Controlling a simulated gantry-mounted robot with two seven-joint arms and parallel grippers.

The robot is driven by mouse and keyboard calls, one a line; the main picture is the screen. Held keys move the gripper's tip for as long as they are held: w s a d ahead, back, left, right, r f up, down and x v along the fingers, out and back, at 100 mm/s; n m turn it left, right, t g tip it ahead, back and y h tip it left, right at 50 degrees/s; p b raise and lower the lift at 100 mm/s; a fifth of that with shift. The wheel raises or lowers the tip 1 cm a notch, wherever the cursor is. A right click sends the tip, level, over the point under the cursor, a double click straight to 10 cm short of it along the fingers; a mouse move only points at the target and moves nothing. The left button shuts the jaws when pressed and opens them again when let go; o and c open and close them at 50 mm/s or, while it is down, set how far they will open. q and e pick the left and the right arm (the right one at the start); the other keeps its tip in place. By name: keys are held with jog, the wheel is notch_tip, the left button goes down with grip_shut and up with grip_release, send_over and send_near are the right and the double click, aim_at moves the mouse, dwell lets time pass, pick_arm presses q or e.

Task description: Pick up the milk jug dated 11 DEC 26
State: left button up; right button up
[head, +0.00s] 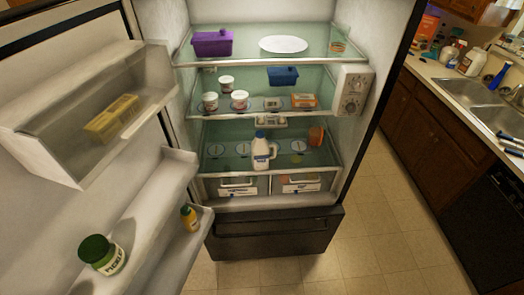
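One milk jug (260,152), white with a blue cap and a dark label, stands upright on the lower glass shelf of the open fridge. Its printed date is too small to read. Neither of my grippers is in the head view, and nothing is touching the jug.
The open fridge door on the left holds a pickle jar (102,254), a yellow bottle (189,217) and a yellow box (112,118). Drawers (238,186) lie below. The floor (375,225) in front is clear.

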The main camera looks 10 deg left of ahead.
dwell(0.3)
pick_arm(q)
jog(key=o, duration=1.1)
